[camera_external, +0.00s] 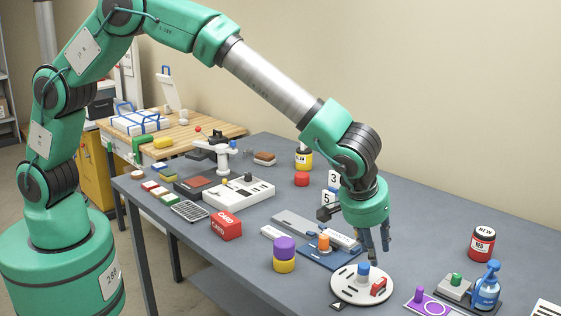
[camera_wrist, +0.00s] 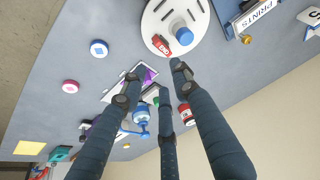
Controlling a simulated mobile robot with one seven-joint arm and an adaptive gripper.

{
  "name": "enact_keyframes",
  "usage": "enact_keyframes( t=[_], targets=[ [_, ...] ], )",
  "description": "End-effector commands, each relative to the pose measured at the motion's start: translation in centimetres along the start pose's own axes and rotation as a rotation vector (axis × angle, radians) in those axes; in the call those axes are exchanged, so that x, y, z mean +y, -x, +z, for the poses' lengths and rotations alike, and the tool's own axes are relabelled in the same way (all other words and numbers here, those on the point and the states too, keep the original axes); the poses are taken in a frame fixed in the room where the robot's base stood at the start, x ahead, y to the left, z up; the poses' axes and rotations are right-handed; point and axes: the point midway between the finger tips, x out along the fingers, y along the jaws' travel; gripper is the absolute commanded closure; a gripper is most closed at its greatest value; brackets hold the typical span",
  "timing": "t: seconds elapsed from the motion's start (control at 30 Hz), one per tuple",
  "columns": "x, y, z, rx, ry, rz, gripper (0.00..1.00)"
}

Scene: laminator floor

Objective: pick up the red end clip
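The red end clip (camera_external: 378,287) lies on a white round plate (camera_external: 345,290) near the table's front edge. In the wrist view the clip (camera_wrist: 161,45) shows the label "END" and sits near the plate's edge (camera_wrist: 153,24). Beside it on the plate stands a blue knob (camera_external: 363,271), which also shows in the wrist view (camera_wrist: 183,36). My gripper (camera_external: 378,248) hangs above the table, behind and above the plate, apart from the clip. In the wrist view its dark fingers (camera_wrist: 158,77) are spread with nothing between them. The clip is in plain sight.
A blue pump bottle (camera_external: 487,289) and a purple card (camera_external: 427,305) are to the plate's right. A purple and yellow stack (camera_external: 284,255) and a blue tray with an orange knob (camera_external: 323,244) are to its left. A red "NEW" can (camera_external: 482,244) stands farther right.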

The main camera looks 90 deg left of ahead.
Motion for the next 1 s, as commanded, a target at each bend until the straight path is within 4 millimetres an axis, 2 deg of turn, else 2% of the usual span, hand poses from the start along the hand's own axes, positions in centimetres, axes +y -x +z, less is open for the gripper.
enact_keyframes(
  t=[0.27,0.7,1.0],
  targets=[
    [-0.1,-1.4,0.0,-0.001,0.0,-0.002,0.7],
    [-0.1,-7.5,0.1,-0.001,0.0,-0.001,0.7],
    [-0.1,-8.6,0.0,0.0,0.0,0.0,0.7]
  ],
)
